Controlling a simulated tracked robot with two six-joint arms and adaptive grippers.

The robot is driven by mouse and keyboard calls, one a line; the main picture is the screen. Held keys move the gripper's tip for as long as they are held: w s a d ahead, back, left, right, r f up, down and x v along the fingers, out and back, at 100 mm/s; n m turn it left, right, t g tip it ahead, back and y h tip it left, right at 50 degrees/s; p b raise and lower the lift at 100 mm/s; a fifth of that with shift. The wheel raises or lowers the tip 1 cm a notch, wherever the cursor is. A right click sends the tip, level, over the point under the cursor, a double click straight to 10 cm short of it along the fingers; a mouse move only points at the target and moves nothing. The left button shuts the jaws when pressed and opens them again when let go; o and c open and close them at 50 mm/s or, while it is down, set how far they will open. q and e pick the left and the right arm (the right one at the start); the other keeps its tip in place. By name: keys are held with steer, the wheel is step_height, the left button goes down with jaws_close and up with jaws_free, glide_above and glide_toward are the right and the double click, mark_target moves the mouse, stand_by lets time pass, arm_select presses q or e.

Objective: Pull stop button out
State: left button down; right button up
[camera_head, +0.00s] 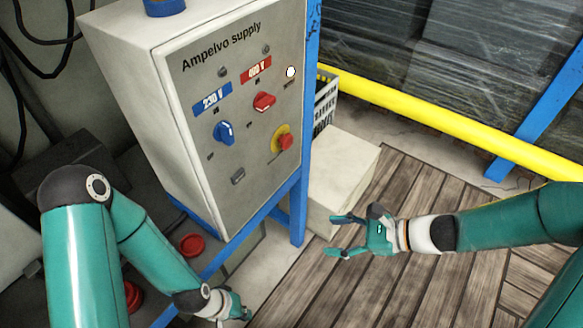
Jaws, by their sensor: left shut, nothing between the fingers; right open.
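The stop button (285,142) is a red knob on a yellow round base at the lower right of the front panel of the "Ampelvo supply" cabinet (215,165). I cannot tell from this view whether it is pressed in or out. My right gripper (335,235) is open and empty, below and to the right of the button, apart from the panel, with its fingers towards the left. My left gripper (246,315) is shut and empty at the bottom edge of the picture, well below the cabinet. Nothing touches the button.
A blue switch (224,133) and a red switch (264,101) sit near the button on the panel. A blue frame post (299,210) stands under the cabinet. A pale block (345,170) and a yellow rail (430,118) are to the right. The wooden floor (400,290) is clear.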

steer(key=w+d+r+m+t+y+b, duration=0.3)
steer(key=w+d+r+m+t+b, duration=0.15)
steer(key=w+r+t, duration=0.45)
arm_select(q)
step_height(320, 180, down, 7)
arm_select(e)
steer(key=g, duration=0.2)
glide_toward(290, 142)
steer(key=shift+m, duration=0.25)
steer(key=x, duration=0.9)
steer(key=shift+w+a, duration=0.25)
steer(key=shift+a, duration=0.05)
jaws_close()
